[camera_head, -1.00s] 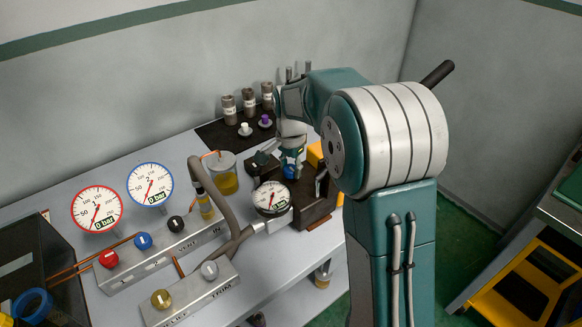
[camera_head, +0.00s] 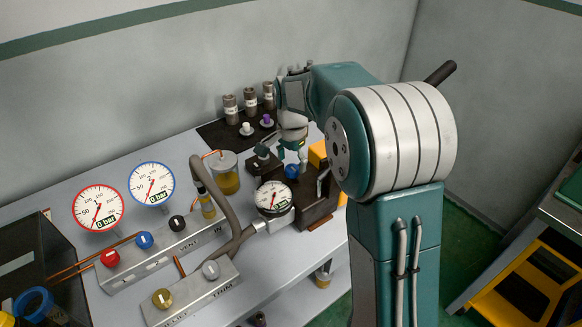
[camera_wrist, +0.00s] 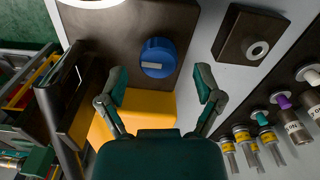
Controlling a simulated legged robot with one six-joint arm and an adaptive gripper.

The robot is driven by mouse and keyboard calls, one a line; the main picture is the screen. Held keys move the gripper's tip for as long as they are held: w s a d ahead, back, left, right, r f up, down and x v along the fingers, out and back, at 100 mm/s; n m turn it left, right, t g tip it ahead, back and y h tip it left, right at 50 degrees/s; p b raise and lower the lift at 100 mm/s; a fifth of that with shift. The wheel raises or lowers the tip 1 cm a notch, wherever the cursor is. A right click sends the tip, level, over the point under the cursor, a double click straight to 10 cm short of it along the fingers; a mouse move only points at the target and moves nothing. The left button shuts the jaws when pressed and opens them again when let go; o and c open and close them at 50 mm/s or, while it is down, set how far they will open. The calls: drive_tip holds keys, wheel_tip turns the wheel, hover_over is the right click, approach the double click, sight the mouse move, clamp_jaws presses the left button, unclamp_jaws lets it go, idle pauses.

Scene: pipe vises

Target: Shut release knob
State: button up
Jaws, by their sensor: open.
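A round blue knob (camera_wrist: 158,57) with a pale bar mark sits on a brown block (camera_wrist: 190,22) in the wrist view. It also shows in the head view (camera_head: 292,171), just behind a pressure gauge (camera_head: 272,197). My gripper (camera_wrist: 160,82) is open and empty, its two fingers spread on either side below the knob in the wrist view and apart from it. In the head view my gripper (camera_head: 291,154) hangs above the knob. I cannot read a release label on any knob.
A manifold (camera_head: 170,262) with red (camera_head: 109,258), blue (camera_head: 144,240) and black (camera_head: 176,223) knobs lies left of the gauge. Another bar (camera_head: 192,291) has gold and grey knobs. A yellow block (camera_wrist: 150,108) stands close under my fingers in the wrist view.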

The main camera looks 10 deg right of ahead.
sight(291, 169)
wheel_tip(291, 169, up, 10)
drive_tip(key=shift+a+f, duration=0.15)
idle(0.3)
drive_tip(key=s+r+n+t, duration=0.1)
drive_tip(key=s+r+n, duration=0.15)
drive_tip(key=s, duration=0.45)
drive_tip(key=s+r+n+t, duration=0.2)
drive_tip(key=s+n, duration=0.1)
drive_tip(key=s, duration=0.5)
drive_tip(key=s+f+n+t, duration=0.2)
drive_tip(key=s+f+n, duration=0.2)
drive_tip(key=s, duration=0.9)
drive_tip(key=shift+f+n+t, duration=0.15)
drive_tip(key=shift+n+t, duration=0.15)
drive_tip(key=shift+n, duration=0.65)
drive_tip(key=shift+c, duration=0.3)
